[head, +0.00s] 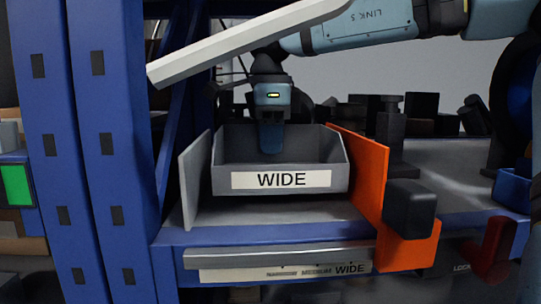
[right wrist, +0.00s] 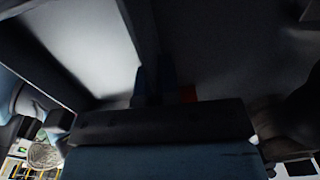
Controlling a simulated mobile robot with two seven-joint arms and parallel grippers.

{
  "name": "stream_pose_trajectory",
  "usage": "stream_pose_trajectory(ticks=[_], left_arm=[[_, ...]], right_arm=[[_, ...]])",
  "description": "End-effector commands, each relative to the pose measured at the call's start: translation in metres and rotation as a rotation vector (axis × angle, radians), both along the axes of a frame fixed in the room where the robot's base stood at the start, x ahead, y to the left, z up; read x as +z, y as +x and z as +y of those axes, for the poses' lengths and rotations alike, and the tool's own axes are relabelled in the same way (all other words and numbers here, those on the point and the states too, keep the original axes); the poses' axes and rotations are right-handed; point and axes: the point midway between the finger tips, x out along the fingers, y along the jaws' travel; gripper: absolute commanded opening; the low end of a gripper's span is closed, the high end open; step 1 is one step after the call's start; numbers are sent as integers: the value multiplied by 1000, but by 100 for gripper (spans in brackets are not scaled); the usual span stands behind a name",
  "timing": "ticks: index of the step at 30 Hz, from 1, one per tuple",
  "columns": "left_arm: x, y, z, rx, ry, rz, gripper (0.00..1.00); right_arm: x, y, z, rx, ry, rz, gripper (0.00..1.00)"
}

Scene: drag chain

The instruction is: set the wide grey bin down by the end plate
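The wide grey bin (head: 281,181), labelled WIDE, is level between an upright grey plate (head: 197,178) on its left and an orange plate (head: 362,180) on its right. A dark shadow lies under its front edge, and it looks slightly above the shelf. My right gripper (head: 271,138) comes down from above into the bin, fingers pointing down. In the right wrist view the fingers (right wrist: 153,86) are close together on a thin wall edge of the bin (right wrist: 140,35). The fingertips are hidden. My left gripper is not in view.
The blue shelf (head: 260,236) carries a strip with NARROW, MEDIUM and WIDE labels (head: 285,271) in front. A black block (head: 409,208) sticks out from the orange plate. A blue rack post (head: 105,140) stands at left. Dark parts (head: 390,128) stand at right behind.

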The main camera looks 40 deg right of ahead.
Motion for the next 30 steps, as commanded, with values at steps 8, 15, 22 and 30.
stream_pose_trajectory(ticks=[8,15,22,30], left_arm=[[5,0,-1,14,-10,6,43],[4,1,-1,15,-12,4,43],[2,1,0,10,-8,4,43],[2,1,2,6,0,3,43]], right_arm=[[-30,0,0,1,0,1,0],[-31,0,0,0,1,1,0],[-34,0,0,1,0,1,28],[-33,0,0,0,0,1,28]])
